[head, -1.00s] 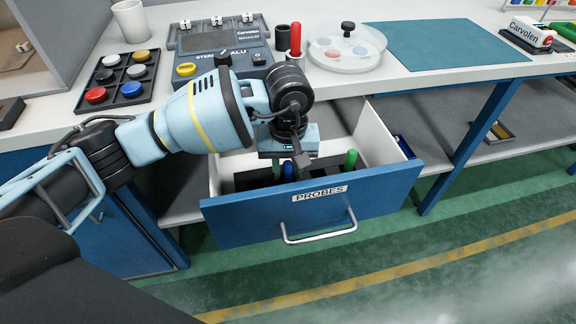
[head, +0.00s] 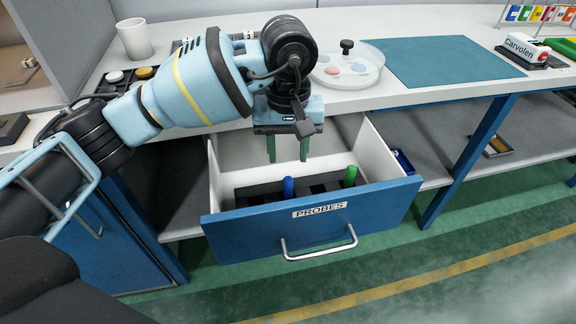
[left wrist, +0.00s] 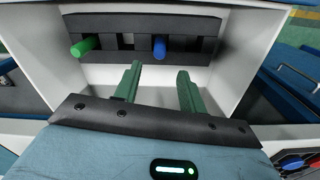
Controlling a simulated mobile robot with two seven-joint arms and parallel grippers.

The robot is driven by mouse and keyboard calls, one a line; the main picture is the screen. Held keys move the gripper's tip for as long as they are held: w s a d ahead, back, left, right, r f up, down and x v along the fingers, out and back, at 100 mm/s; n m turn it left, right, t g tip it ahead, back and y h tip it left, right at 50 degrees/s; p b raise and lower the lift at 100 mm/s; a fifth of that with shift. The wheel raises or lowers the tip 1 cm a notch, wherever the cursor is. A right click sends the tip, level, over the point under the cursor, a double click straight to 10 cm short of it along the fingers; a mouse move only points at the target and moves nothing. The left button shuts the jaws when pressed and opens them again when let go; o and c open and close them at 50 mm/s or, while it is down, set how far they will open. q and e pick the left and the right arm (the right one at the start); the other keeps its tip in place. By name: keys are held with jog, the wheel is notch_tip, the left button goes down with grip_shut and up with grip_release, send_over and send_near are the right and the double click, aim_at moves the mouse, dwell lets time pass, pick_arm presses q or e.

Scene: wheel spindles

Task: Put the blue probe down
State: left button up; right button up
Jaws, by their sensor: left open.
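The blue probe (head: 289,187) stands upright in a slot of the black rack (head: 262,193) inside the open drawer. It also shows in the left wrist view (left wrist: 159,47), in the rack's slot row. A green probe (head: 350,176) stands in the same rack, to the right in the head view. My left gripper (head: 288,159) is open and empty above the drawer, apart from the blue probe and behind it. Its two green fingers (left wrist: 157,82) show with a clear gap in the left wrist view. My right gripper is not in view.
The drawer front (head: 310,222) is labelled PROBES and has a metal handle. The bench above carries a white cup (head: 134,39), a round clear tray (head: 345,68) and a teal mat (head: 455,60). Several rack slots look empty.

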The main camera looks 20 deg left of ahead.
pick_arm(q)
jog(key=shift+r, duration=1.2)
dwell(0.4)
